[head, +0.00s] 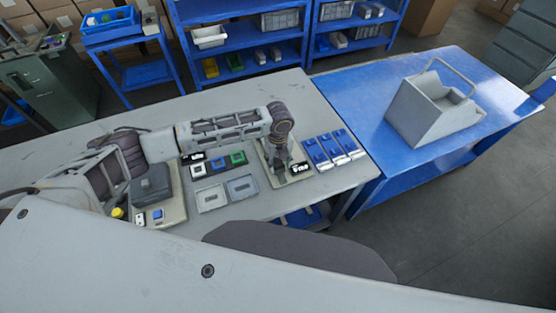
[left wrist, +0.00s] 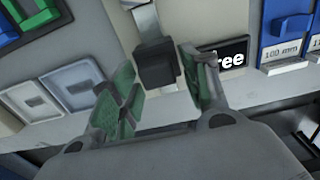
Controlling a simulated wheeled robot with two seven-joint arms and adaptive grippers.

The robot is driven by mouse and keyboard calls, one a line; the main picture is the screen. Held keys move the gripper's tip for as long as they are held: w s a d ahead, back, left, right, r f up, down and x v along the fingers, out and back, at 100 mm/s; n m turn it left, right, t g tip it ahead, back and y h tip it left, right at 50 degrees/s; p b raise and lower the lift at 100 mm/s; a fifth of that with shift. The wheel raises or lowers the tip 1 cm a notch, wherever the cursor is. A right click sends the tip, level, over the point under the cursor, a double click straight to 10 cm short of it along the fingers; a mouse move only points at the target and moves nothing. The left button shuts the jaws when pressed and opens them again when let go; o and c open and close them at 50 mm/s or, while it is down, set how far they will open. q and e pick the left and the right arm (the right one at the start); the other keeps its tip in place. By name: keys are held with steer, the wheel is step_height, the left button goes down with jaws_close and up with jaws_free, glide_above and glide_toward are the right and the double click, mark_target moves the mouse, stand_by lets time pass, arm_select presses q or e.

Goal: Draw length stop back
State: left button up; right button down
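The length stop shows as a dark block (left wrist: 158,66) on a metal strip in the left wrist view. In the head view it is mostly hidden under my left gripper (head: 290,166), beside a black label with white letters (head: 300,168). In the left wrist view my left gripper (left wrist: 160,92) has its green-padded fingers apart, one on each side of the block. The right finger is very near the block; I cannot tell whether it touches. The label there (left wrist: 232,60) reads "ree", partly covered. My right gripper is not in view.
Blue blocks (head: 333,149) stand to the right, with a "100 mm" mark in the wrist view. Grey plates (head: 241,187) and small coloured modules (head: 218,164) lie left. A blue table (head: 390,185) with a grey bin (head: 433,108) adjoins on the right.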

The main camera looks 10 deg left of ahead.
mark_target(278, 161)
arm_select(q)
steer(key=shift+w+a, duration=0.1)
steer(key=shift+a, duration=0.05)
step_height(278, 161, up, 12)
stand_by(1.0)
stand_by(0.6)
